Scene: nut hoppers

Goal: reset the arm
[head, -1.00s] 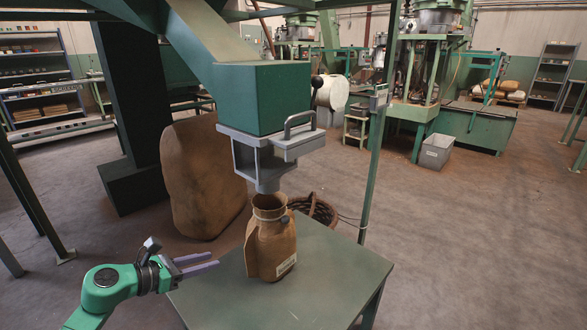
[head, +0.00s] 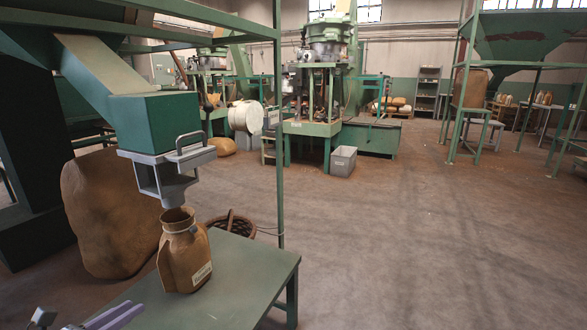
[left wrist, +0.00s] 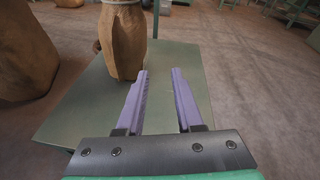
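My left gripper (head: 118,318) is at the bottom left of the head view, partly cut off by the frame edge. In the left wrist view its two purple fingers (left wrist: 161,95) are apart with nothing between them. A brown paper sack (head: 184,262) with an open neck stands upright on the green table (head: 240,275), under the spout of the green hopper (head: 155,121). The sack also shows in the left wrist view (left wrist: 123,45), ahead of the fingers and apart from them. My right gripper is not seen in either view.
A large brown sack (head: 110,220) stands on the floor behind the table. A wicker basket (head: 231,224) is beyond the table. A green post (head: 278,150) rises near the table's far edge. A grey bin (head: 343,161) stands further back.

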